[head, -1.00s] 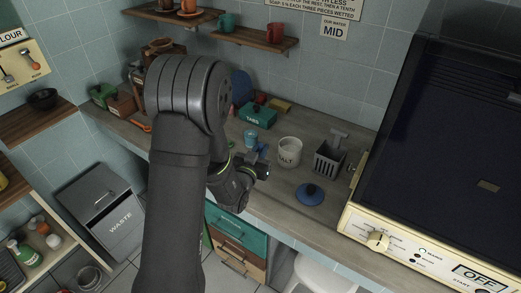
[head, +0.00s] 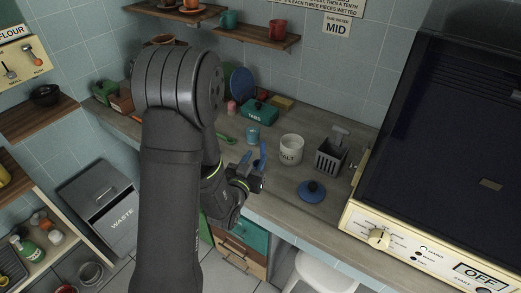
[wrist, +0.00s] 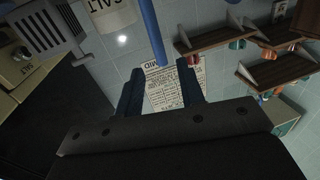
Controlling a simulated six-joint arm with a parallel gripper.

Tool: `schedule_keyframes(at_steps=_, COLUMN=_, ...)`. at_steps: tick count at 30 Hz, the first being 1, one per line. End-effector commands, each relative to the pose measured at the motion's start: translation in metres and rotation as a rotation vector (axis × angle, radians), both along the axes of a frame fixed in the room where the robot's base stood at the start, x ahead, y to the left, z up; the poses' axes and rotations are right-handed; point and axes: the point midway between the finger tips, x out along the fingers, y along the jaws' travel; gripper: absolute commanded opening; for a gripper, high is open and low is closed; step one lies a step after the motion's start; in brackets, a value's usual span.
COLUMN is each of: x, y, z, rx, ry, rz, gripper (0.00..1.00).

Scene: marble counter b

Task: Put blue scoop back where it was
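My gripper (wrist: 162,78) points toward the back wall above the front of the counter. In the wrist view its two dark blue fingers stand apart, with a gap between them. A bright blue handle (wrist: 152,32), which looks like the scoop's, comes down from the top edge and ends between the fingertips, with space visible on both sides. In the head view a thin blue upright shape (head: 262,155) shows at my gripper (head: 254,164), left of the white salt jar (head: 291,149). The salt jar also shows in the wrist view (wrist: 110,14). The scoop's bowl is not clearly visible.
A light blue cup (head: 252,135) stands behind my gripper. A grey slotted holder (head: 329,158) and a blue lid (head: 312,191) are to the right, before the cream machine (head: 378,238). A green box (head: 259,111) is at the back. Wall shelves (head: 257,37) hang above.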

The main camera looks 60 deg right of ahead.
Motion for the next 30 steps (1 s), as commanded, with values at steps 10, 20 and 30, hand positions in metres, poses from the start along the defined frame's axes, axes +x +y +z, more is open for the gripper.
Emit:
schedule_keyframes(at_steps=10, x=-0.01, y=0.052, z=0.0, rx=0.001, ry=-0.001, rz=0.001, gripper=0.35)
schedule_keyframes(at_steps=20, x=-0.012, y=0.055, z=0.001, rx=0.0, ry=-0.001, rz=0.0, gripper=0.35)
schedule_keyframes(at_steps=30, x=-0.007, y=0.032, z=0.0, rx=-0.002, ry=-0.001, rz=-0.002, gripper=0.35)
